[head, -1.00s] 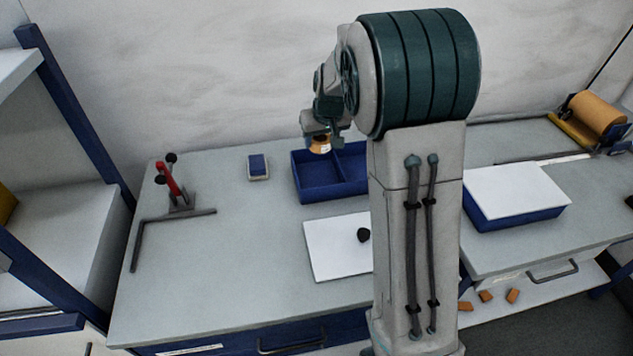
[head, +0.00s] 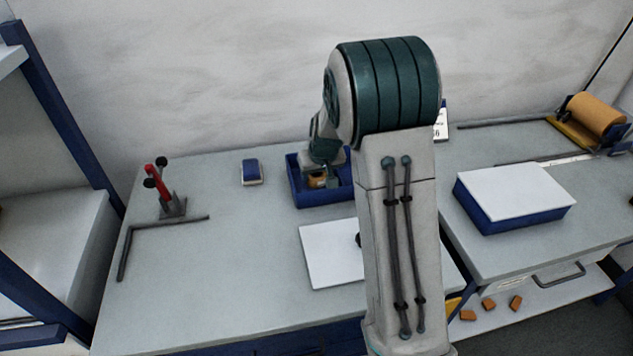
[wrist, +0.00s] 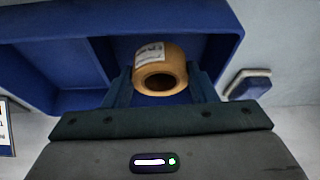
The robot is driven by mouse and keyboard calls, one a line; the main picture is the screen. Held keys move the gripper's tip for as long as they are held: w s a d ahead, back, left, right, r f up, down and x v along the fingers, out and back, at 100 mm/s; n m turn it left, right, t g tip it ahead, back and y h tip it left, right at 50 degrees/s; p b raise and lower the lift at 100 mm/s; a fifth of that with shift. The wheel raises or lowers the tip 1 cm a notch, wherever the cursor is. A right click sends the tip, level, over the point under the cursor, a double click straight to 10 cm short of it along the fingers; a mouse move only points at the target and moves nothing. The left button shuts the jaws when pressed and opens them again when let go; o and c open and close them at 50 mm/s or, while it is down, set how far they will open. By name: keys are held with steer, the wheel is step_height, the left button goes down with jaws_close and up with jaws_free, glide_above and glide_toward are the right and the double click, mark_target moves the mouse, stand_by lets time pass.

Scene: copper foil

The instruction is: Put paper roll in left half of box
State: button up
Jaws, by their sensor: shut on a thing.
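The paper roll is an orange-brown cylinder with a hollow core and a white printed label; it shows in the wrist view (wrist: 172,62) and, partly hidden, in the head view (head: 316,182). My gripper (wrist: 159,70) is shut on its sides. The blue box (head: 323,200) has a divider; my arm hides its right part in the head view. In the wrist view the box (wrist: 55,62) appears turned round, with the roll over the compartment on the picture's right, which is the left half in the head view. I cannot tell whether the roll touches the box floor.
A small blue-and-white block (head: 251,171) lies left of the box. A red-handled clamp (head: 160,186) stands at the left. A white-topped blue box (head: 515,195) is at the right.

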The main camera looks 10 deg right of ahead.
mark_target(319, 178)
steer(key=shift+f, duration=1.6)
steer(key=shift+f, duration=0.1)
steer(key=shift+f, duration=0.15)
steer(key=o, duration=1)
steer(key=shift+c, duration=0.2)
steer(key=shift+r, duration=0.2)
